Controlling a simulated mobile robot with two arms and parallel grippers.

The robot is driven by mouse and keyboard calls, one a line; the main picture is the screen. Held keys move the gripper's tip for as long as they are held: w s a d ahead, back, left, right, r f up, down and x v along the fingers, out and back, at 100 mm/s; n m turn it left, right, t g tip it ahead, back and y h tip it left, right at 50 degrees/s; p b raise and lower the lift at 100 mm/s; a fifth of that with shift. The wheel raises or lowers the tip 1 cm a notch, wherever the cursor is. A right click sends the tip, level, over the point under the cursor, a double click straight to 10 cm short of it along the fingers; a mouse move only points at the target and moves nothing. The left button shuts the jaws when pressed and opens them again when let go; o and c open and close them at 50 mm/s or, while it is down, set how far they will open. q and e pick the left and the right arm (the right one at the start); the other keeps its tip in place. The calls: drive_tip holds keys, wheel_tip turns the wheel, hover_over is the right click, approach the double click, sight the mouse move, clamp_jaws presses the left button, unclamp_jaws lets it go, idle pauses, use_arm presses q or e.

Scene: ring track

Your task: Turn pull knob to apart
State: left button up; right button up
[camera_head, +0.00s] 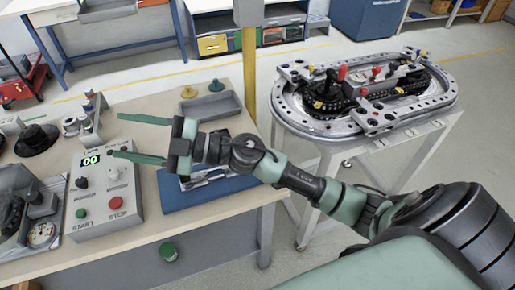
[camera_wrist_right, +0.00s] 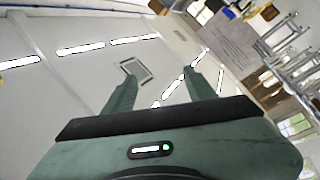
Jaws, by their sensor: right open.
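A grey control box (camera_head: 103,195) stands on the workbench at the left in the head view. It has a green display reading 00, a dark knob (camera_head: 82,183) and a light knob (camera_head: 113,174) side by side, a green button above START and a red button above STOP. The small labels at the knobs are too blurred to read, so I cannot tell which is the pull knob or how it is set. My right gripper (camera_head: 114,134) is open and empty, its fingers pointing left above the box's far edge. The right wrist view shows its fingers (camera_wrist_right: 158,80) apart with nothing between them.
The workbench (camera_head: 200,218) also holds a blue mat (camera_head: 168,199) with metal parts, a grey tray (camera_head: 213,106) and a black round base (camera_head: 36,140). A ring track (camera_head: 300,122) stands on its own frame at the right. Open floor lies between them.

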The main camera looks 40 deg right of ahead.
drive_tip(key=s+d+f+n+g+h, duration=0.1)
drive_tip(key=d+f+n+g+h, duration=0.15)
drive_tip(key=f+g, duration=0.3)
drive_tip(key=d+f+n+g+h, duration=0.1)
drive_tip(key=f+n+g+h, duration=0.25)
drive_tip(key=f, duration=0.25)
drive_tip(key=d+f+m+h, duration=0.1)
drive_tip(key=d+h, duration=0.3)
drive_tip(key=d, duration=0.4)
drive_tip(key=d+f+m+g+h, duration=0.1)
drive_tip(key=d+m+h, duration=0.1)
drive_tip(key=d, duration=0.7)
drive_tip(key=d+f+m+g+h, duration=0.1)
drive_tip(key=d+m+h, duration=0.1)
drive_tip(key=d+h, duration=0.3)
drive_tip(key=shift+w+d+h, duration=0.2)
drive_tip(key=shift+d+h, duration=0.1)
drive_tip(key=shift+d, duration=1.8)
wheel_tip(320, 180, down, 8)
drive_tip(key=shift+r+p, duration=0.2)
drive_tip(key=shift+p, duration=0.55)
clamp_jaws()
